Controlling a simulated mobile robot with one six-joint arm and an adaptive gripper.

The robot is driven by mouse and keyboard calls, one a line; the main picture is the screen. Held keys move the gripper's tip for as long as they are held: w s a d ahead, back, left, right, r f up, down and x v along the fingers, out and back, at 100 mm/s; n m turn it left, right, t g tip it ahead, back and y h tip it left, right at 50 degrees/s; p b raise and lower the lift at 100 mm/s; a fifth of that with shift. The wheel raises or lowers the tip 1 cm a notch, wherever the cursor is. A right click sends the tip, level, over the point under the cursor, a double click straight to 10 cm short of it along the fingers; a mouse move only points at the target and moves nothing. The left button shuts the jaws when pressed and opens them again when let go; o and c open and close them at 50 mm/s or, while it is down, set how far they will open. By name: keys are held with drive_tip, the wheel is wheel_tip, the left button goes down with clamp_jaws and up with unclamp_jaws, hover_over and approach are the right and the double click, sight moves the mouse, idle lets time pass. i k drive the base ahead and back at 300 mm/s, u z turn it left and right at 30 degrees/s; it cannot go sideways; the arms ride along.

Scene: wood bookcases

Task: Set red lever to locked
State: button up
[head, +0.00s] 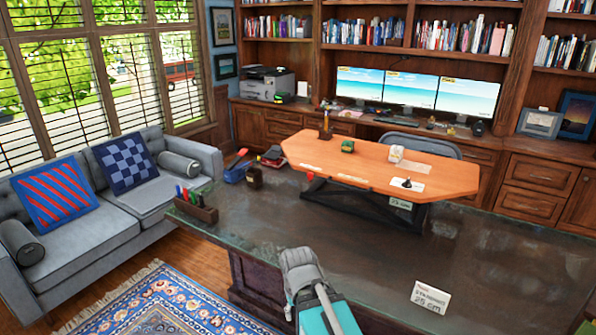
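I cannot make out a red lever for certain. A small blue object (237,171) with a thin red part (241,153) above it stands at the far left end of the dark desk. It is too small to tell whether the red part is a lever or how it is set. My arm, grey and teal, rises at the bottom middle, in front of the desk and well apart from the blue object. My gripper's fingers do not show.
The dark desk (480,262) carries a raised orange board (375,166) with small items, a pen holder (197,207), a dark box (254,178) and a white "25 cm" card (430,296). A grey sofa (110,235) stands left. The desk's front right is mostly clear.

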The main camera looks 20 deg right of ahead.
sight(310, 175)
drive_tip(key=z, duration=0.25)
drive_tip(key=i, duration=1.05)
drive_tip(key=z, duration=0.7)
